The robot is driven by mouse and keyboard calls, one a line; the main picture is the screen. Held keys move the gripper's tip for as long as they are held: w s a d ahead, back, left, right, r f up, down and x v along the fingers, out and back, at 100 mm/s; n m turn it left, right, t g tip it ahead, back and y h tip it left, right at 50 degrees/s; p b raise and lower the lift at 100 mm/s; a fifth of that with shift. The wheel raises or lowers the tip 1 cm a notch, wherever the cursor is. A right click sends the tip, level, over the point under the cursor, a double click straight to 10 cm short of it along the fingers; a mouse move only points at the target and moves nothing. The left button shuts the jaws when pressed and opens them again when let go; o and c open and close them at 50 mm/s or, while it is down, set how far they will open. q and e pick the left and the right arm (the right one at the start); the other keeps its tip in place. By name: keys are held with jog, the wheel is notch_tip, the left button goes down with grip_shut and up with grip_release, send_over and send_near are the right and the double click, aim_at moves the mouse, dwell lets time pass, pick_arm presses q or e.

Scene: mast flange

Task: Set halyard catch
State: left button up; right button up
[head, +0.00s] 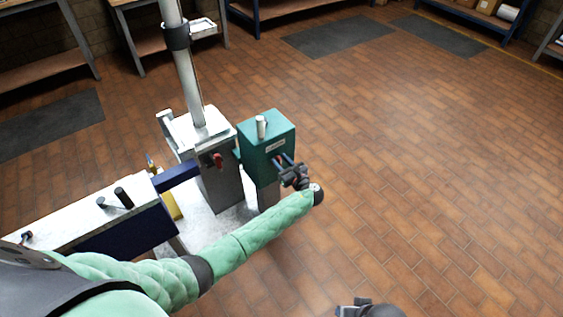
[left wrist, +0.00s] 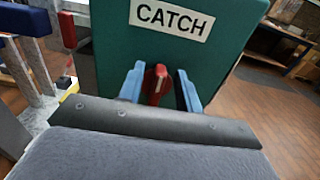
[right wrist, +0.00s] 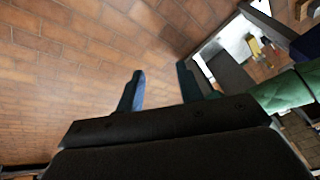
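A teal box (head: 266,137) stands beside the mast base; its label reads CATCH in the left wrist view (left wrist: 172,18). A red catch lever (left wrist: 155,84) sticks out of the box face below the label. My left gripper (head: 283,163) is at this face, with its fingers (left wrist: 160,88) apart on either side of the red lever. A gap shows between the lever and each finger, so it is not clamped. My right gripper (right wrist: 158,88) is open and empty, low over the floor at the bottom of the head view (head: 357,308).
The pale mast (head: 188,75) rises from a grey block (head: 207,140) left of the teal box. A red handle (head: 217,160) is on that block. A bench (head: 90,222) with dark handles stands at left. The tiled floor (head: 430,150) at right is clear.

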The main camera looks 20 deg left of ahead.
pick_arm(q)
grip_shut()
